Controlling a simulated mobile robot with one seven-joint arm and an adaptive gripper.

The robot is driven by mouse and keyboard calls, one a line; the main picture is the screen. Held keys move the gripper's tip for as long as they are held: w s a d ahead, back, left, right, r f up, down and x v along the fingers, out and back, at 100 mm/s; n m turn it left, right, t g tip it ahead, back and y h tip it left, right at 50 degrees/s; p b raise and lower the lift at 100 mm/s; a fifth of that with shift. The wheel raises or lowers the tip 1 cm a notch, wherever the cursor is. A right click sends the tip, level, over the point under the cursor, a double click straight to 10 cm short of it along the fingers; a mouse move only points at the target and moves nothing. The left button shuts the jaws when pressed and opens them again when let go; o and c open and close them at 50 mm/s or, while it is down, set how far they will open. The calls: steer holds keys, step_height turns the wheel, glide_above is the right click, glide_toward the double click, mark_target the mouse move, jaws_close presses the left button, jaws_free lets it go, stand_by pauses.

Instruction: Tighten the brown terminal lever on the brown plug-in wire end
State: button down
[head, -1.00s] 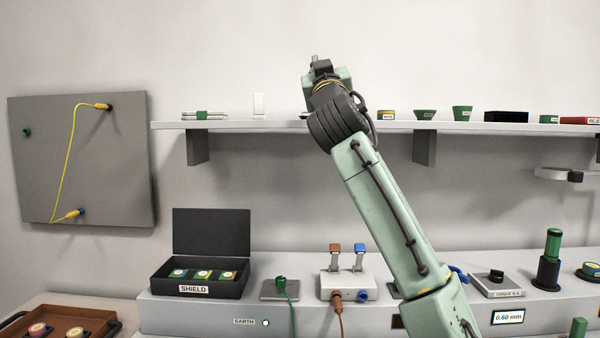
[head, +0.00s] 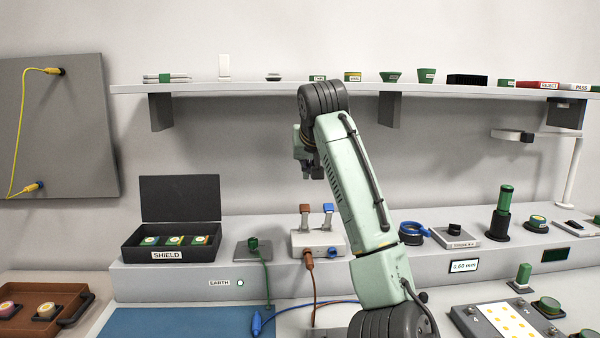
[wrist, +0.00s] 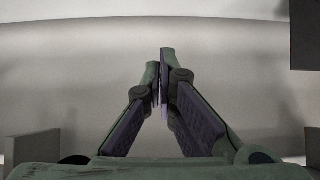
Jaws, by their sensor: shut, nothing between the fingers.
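The brown terminal lever (head: 305,216) stands upright on the left of a pale terminal block (head: 300,240), beside an upright blue lever (head: 328,214). The brown plug-in wire end (head: 308,258) is at the front of the block below its lever, with a brown wire (head: 314,288) hanging from it. My gripper (head: 308,172) is above and behind the levers in the head view, apart from them. In the wrist view, the fingers (wrist: 160,75) meet at the tips with nothing between them, facing the plain wall.
A green earth plug (head: 253,244) and the open SHIELD box (head: 180,255) stand to the left. The shelf (head: 230,87) runs above.

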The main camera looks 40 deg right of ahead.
mark_target(304, 216)
steer(key=p+x, duration=0.3)
steer(key=x, duration=0.5)
steer(key=s, duration=0.1)
steer(key=s+a+f, duration=0.1)
steer(key=s+f, duration=0.1)
steer(key=shift+a, duration=0.3)
steer(key=shift+f, duration=0.15)
